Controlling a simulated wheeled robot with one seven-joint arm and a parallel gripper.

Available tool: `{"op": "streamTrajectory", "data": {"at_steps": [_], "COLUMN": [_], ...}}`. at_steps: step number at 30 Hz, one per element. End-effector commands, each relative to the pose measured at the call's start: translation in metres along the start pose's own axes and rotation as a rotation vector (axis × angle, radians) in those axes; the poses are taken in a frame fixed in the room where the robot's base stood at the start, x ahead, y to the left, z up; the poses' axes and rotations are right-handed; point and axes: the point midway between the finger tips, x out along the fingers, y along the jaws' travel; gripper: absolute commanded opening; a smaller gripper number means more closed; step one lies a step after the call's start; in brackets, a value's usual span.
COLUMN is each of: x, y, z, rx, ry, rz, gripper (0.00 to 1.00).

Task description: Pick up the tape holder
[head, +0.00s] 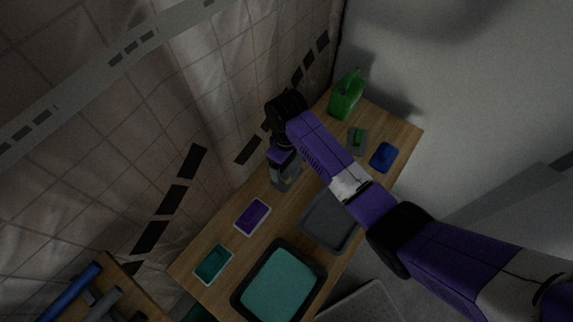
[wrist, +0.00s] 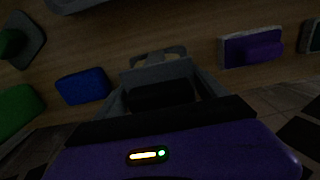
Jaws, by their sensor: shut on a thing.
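In the wrist view a grey piece with a rounded loop at its far end, which looks like the tape holder (wrist: 158,68), sits between the two fingers of my gripper (wrist: 160,82). My gripper is shut on it. The dark palm hides its near part. In the head view my gripper (head: 285,178) points down over the back middle of the wooden table, and the grey piece cannot be told clearly from the fingers. Whether it touches the table is too dark to tell.
The wooden table (head: 225,232) holds a green jug (head: 346,98), a blue block (head: 383,157), a grey tray (head: 318,222), a purple-filled tray (head: 252,217), a small teal-filled tray (head: 213,264) and a large black-rimmed tray (head: 238,295). A curtained wall runs along the left.

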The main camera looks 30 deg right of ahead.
Motion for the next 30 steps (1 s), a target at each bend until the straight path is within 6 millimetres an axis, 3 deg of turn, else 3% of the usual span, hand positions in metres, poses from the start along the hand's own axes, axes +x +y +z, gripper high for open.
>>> {"op": "streamTrajectory", "data": {"at_steps": [8, 18, 27, 30], "x": [-0.040, -0.128, -0.174, -0.180], "y": [0.001, 0.001, 0.001, 0.003], "z": [-0.002, -0.001, 0.000, -0.002], "rx": [-0.001, 0.000, 0.000, 0.001], "ry": [0.006, 0.002, 0.001, 0.007], "rz": [0.003, 0.001, 0.001, 0.004], "gripper": [0.25, 0.25, 0.25, 0.25]}}
